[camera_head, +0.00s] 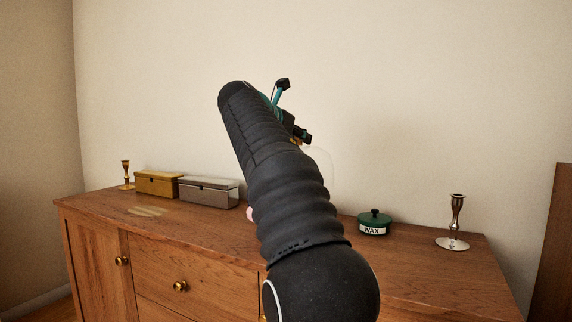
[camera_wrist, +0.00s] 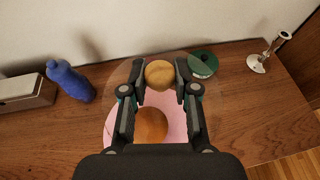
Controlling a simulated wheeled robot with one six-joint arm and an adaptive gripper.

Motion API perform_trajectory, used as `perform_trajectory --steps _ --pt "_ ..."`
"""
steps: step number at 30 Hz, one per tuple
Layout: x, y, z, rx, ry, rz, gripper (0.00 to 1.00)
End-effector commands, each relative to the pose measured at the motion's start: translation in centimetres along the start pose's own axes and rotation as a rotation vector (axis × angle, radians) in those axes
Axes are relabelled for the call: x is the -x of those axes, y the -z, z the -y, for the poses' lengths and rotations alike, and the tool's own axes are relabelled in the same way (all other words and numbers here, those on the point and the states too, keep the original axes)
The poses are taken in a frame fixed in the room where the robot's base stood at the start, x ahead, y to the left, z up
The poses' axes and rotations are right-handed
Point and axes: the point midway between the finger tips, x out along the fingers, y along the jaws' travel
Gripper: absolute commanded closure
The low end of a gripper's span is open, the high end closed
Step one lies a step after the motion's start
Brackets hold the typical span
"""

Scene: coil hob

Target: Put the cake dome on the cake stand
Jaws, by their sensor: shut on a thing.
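The cake dome is clear and faint, with a round tan knob (camera_wrist: 159,74) on top. My gripper (camera_wrist: 160,72) is shut on that knob, one finger on each side. In the head view the dome's pale right side (camera_head: 323,165) shows beside my arm, which hides the rest. The pink cake stand (camera_wrist: 176,126) lies below the dome in the wrist view, with a round brown cake (camera_wrist: 151,125) on it. Only a sliver of pink (camera_head: 250,214) shows left of my arm in the head view. I cannot tell whether the dome's rim touches the stand.
A green wax tin (camera_head: 374,222) and a silver candlestick (camera_head: 455,222) stand to the right on the wooden sideboard (camera_head: 430,275). A blue bottle (camera_wrist: 70,82) stands left of the stand. A grey box (camera_head: 209,192), yellow box (camera_head: 157,184) and brass candlestick (camera_head: 126,175) are farther left.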

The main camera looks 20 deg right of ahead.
Motion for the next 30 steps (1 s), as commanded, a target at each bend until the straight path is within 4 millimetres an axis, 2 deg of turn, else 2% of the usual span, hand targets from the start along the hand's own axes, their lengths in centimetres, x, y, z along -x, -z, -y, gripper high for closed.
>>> perform_trajectory --steps 3,6,10,15,18,30 --pt "0.3 1.3 -1.7 0.001 -0.003 0.001 1.00" --pt "0.6 1.8 -2.5 0.000 -0.003 0.002 1.00" --pt "0.5 2.5 -2.7 0.000 -0.002 0.001 1.00" --pt "-0.4 4.9 -2.7 0.002 -0.002 0.001 1.00" --pt "-0.7 5.6 -2.7 0.000 -0.002 0.002 1.00" --pt "-0.8 5.9 -2.7 0.000 -0.002 0.002 1.00"
